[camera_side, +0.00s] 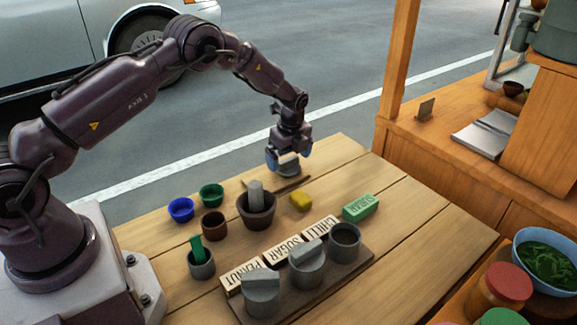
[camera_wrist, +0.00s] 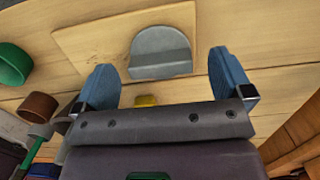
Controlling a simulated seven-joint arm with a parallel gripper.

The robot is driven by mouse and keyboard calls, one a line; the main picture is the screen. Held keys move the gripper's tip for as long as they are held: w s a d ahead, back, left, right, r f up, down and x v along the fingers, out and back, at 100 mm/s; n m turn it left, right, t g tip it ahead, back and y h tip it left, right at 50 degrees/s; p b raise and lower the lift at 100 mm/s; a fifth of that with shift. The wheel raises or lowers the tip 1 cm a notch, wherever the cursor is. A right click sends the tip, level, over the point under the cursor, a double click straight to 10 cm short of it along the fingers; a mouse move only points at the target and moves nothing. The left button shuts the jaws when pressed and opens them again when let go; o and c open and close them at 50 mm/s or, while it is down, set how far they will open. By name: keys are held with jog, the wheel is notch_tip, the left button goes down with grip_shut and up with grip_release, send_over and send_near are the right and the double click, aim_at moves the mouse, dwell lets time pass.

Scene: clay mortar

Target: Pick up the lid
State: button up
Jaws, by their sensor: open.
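The grey round lid (camera_side: 289,171) with a raised straight ridge lies at the far edge of the table on a thin wooden board (camera_side: 262,186). In the wrist view the lid (camera_wrist: 160,45) shows at top centre, on the pale board (camera_wrist: 85,38). My gripper (camera_side: 288,158) is open right above the lid, pointing down, with nothing held. In the wrist view its blue fingers (camera_wrist: 167,82) sit wide apart, one either side of the lid and a little nearer the picture's bottom. I cannot tell whether the fingers touch the lid.
A mortar with pestle (camera_side: 257,212) stands in front of the board. Blue (camera_side: 181,209), green (camera_side: 211,194) and brown (camera_side: 213,225) cups stand left. A yellow block (camera_side: 301,201) and green sugar box (camera_side: 361,207) lie right. A tray (camera_side: 338,287) holds three grey pots, the right one (camera_side: 344,243) uncovered.

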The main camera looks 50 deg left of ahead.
jog(key=shift+f, duration=0.85)
jog(key=c, duration=1)
jog(key=shift+r, duration=0.1)
